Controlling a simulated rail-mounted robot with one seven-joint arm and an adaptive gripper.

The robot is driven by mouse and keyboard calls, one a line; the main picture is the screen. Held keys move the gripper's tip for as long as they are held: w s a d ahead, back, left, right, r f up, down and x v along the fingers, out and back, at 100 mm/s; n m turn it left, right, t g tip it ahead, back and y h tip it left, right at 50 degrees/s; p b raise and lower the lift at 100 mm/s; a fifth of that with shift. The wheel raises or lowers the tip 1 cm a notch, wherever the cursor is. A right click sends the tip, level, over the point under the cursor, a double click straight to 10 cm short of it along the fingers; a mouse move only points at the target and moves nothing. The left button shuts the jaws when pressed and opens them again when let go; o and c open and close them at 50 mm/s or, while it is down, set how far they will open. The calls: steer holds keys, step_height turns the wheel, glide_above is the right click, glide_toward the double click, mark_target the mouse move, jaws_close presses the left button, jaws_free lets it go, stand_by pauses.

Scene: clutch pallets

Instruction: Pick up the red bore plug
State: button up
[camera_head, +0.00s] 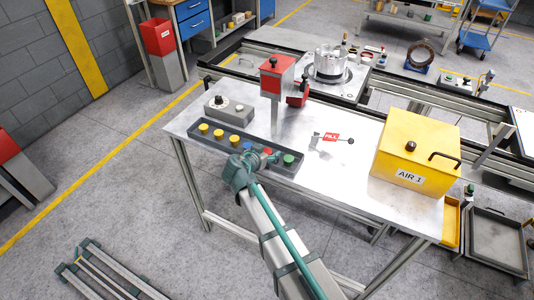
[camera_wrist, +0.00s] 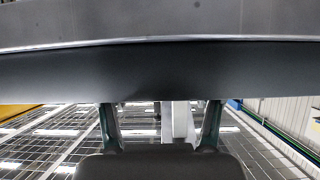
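The red bore plug (camera_head: 267,151) sits in a long dark tray (camera_head: 225,149) near the table's left front edge, between a blue plug (camera_head: 248,145) and a green plug (camera_head: 288,159). Several yellow plugs (camera_head: 218,134) fill the left part of the row. The teal end of my arm overlaps the tray's front edge in the head view, just left of the red plug. My fingers cannot be made out clearly there. In the wrist view my gripper (camera_wrist: 160,125) has its two fingers apart with nothing held between them. No plug shows in that view.
A grey control box (camera_head: 229,108) stands behind the tray. A red-topped post (camera_head: 277,78) rises behind it. A red-tagged tool (camera_head: 332,138) lies mid-table, and a yellow box marked AIR 1 (camera_head: 415,150) stands at right.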

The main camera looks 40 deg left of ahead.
steer(key=c, duration=0.9)
steer(key=shift+r, duration=0.1)
